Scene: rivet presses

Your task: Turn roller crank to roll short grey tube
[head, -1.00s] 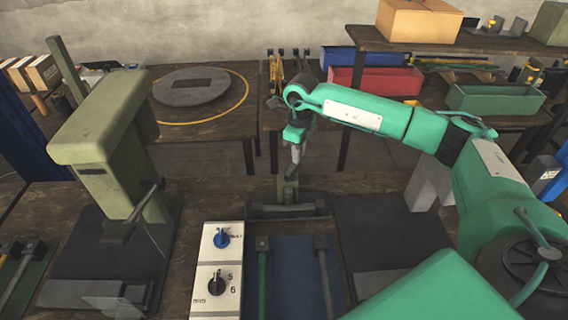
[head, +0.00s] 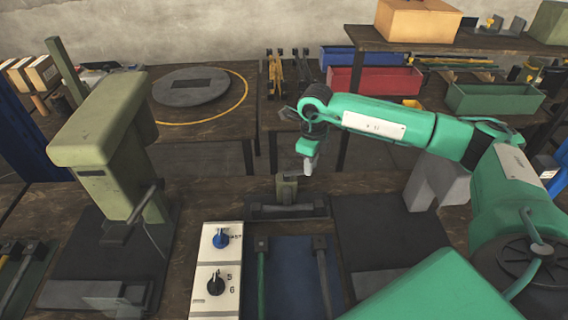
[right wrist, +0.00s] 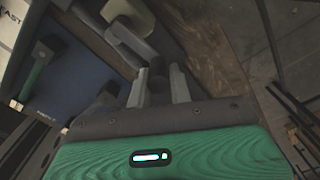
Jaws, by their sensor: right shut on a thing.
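The roller (head: 287,210) is a low dark grey unit at the back of the bench, with an olive-grey upright block (head: 287,187) behind its bars. My right gripper (head: 309,168) is just right of and above that block. In the right wrist view its two fingers (right wrist: 159,86) are shut on the dark grey crank handle (right wrist: 158,92), which is mostly hidden between them. A grey crank arm (right wrist: 132,44) runs from there towards the block. I cannot pick out the short grey tube with certainty among the roller's dark bars. My left gripper is out of view.
A blue mat (head: 291,275) in front holds a green rod (head: 262,280) and a dark rod (head: 323,275). A white panel with knobs (head: 207,268) lies left of it. A tall olive press (head: 112,150) stands at left. A dark plate (head: 390,235) lies at right.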

